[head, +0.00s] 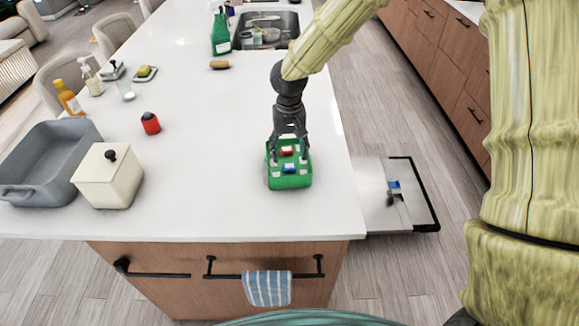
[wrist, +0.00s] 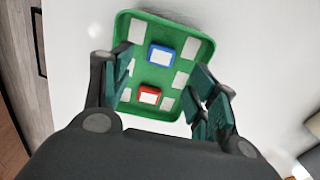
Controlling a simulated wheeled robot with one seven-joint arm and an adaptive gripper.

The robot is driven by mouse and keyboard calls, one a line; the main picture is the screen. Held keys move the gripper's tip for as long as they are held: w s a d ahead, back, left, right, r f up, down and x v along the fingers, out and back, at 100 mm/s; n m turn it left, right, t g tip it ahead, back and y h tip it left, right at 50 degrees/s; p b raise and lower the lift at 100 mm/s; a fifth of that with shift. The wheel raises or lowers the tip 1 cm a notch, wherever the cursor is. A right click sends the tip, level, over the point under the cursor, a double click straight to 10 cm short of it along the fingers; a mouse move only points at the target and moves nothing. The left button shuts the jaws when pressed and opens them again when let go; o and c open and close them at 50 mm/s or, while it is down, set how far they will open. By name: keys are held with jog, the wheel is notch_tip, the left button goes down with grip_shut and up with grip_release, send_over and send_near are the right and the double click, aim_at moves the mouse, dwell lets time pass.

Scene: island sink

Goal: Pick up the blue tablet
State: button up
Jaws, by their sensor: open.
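A green tray (head: 275,182) lies on the white island near its front right end. It also shows in the wrist view (wrist: 200,48). On it lie a blue tablet (head: 289,168) with a white face, several white pieces and a red tablet (head: 287,151). In the wrist view the blue tablet (wrist: 162,57) lies beyond the red one (wrist: 149,95). My gripper (head: 288,150) points down over the tray. In the wrist view its open fingers (wrist: 165,85) stand either side of the tray's middle, nearer the red tablet. Nothing is between them but the tablets below.
A grey basin (head: 45,165), a cream lidded box (head: 105,180) and a red can-like item (head: 150,123) stand on the left. A green spray bottle (head: 220,35) and the sink (head: 265,30) are at the back. The counter around the tray is clear.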

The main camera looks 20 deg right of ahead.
aim_at(290, 170)
jog(key=f+p, duration=0.1)
jog(key=f, duration=0.2)
jog(key=shift+s+f+p, duration=0.2)
jog(key=shift+s+p, duration=0.15)
jog(key=shift+p, duration=0.05)
jog(key=shift+f, duration=0.75)
jog(key=c, duration=0.8)
